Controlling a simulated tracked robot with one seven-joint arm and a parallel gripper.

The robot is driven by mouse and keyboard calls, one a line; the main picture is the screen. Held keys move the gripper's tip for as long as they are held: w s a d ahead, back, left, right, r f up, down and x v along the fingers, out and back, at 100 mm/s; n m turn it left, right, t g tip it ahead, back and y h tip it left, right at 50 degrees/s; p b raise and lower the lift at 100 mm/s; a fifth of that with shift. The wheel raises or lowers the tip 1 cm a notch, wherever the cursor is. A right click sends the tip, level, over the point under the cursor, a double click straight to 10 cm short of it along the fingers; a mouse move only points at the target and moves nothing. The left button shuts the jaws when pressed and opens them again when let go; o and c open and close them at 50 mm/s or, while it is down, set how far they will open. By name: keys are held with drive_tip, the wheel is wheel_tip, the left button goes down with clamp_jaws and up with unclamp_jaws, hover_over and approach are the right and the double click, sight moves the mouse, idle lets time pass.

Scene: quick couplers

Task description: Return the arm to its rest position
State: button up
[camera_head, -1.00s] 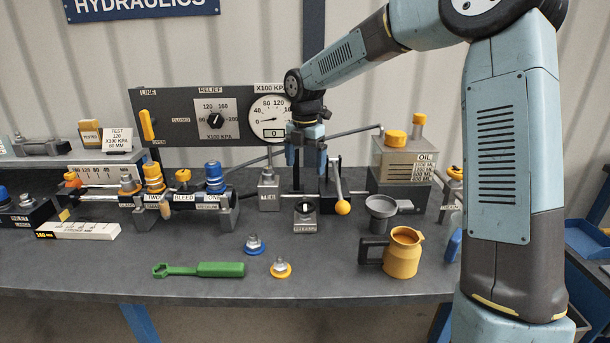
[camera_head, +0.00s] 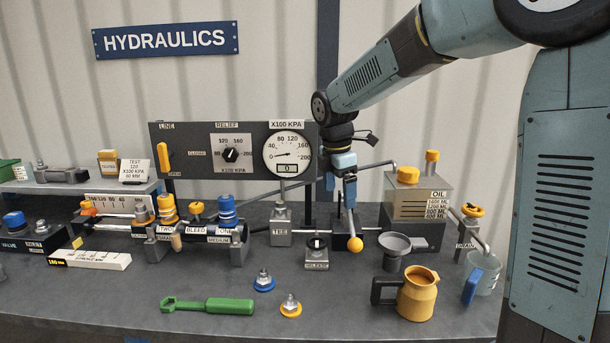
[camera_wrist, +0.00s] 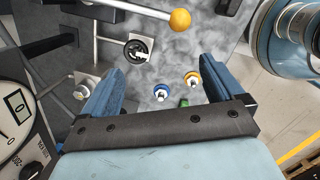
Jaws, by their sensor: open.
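My gripper (camera_head: 346,186) hangs pointing down near the back of the bench, right of the gauge panel (camera_head: 200,180) and close to the lever with the yellow ball (camera_head: 355,244). In the wrist view my gripper (camera_wrist: 160,84) has its two blue fingers wide apart with nothing between them. Beyond the fingers lie a blue-ringed coupler (camera_wrist: 161,92) and a yellow-ringed coupler (camera_wrist: 192,78) on the grey bench. My arm reaches in from the right.
The gauge (camera_head: 287,154) reads 0. An oil tank (camera_head: 416,196), a grey funnel (camera_head: 394,248) and a yellow jug (camera_head: 417,295) stand at right. A green wrench (camera_head: 208,306) lies at front. The manifold with several coloured fittings (camera_head: 197,230) is at left.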

drive_tip(key=s+d+r+m+t, duration=0.1)
drive_tip(key=s+d+m, duration=0.4)
drive_tip(key=s+m, duration=0.2)
drive_tip(key=s+d+r+m+t, duration=0.2)
drive_tip(key=s+d+m, duration=0.3)
drive_tip(key=s+m, duration=0.3)
drive_tip(key=s+d+r+m+t+y, duration=0.1)
drive_tip(key=s+d+m, duration=0.4)
drive_tip(key=s, duration=0.7)
drive_tip(key=shift+s+r+m, duration=0.15)
drive_tip(key=shift+s+m, duration=0.15)
drive_tip(key=shift+m, duration=1)
